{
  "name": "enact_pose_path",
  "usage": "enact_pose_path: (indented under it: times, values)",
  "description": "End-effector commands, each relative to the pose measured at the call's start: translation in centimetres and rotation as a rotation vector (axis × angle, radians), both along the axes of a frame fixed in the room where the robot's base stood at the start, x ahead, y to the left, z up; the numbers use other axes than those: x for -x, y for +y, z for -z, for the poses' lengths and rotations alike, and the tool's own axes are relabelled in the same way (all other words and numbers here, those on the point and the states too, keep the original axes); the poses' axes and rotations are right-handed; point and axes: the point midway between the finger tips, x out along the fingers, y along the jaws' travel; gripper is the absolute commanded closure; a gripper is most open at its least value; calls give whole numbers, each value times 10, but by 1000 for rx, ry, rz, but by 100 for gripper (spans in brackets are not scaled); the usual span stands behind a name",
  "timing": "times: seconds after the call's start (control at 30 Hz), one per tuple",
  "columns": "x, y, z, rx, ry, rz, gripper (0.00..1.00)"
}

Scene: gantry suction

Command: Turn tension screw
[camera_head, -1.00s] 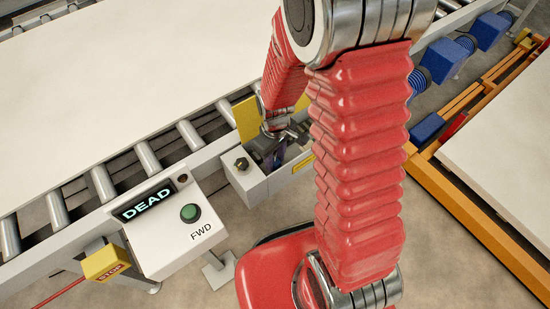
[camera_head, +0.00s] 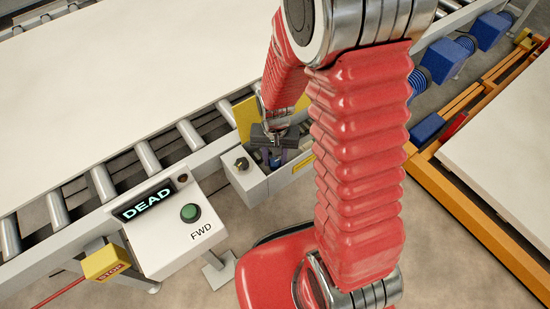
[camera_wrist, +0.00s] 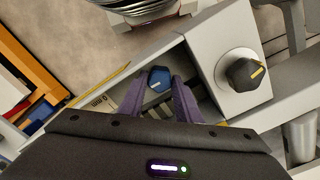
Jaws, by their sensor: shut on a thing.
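The tension screw, a blue hex head with a pale line on it (camera_wrist: 160,79), sits inside an open grey box (camera_head: 250,187) at the conveyor's side. My gripper (camera_head: 274,158) reaches down into this box. In the wrist view its two purple fingers (camera_wrist: 160,88) stand on either side of the blue head and are shut on it. In the head view the gripper mostly hides the screw.
A black knob with a yellow mark (camera_wrist: 245,73) is on the box beside the screw. A yellow plate (camera_head: 244,112) stands behind it. The control box (camera_head: 170,232) has a display reading DEAD (camera_head: 146,201) and a green FWD button (camera_head: 190,212). A yellow STOP box (camera_head: 105,262) is at lower left.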

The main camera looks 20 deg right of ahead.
Motion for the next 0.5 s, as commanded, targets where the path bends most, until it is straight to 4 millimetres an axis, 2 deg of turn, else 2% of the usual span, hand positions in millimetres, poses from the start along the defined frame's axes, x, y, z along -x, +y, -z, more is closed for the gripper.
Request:
enact_pose_path:
  times: [0.2,0.5]
  values:
    - [-1,-1,-1,0,-3,135,92]
    - [-1,-1,-1,0,-3,210,92]
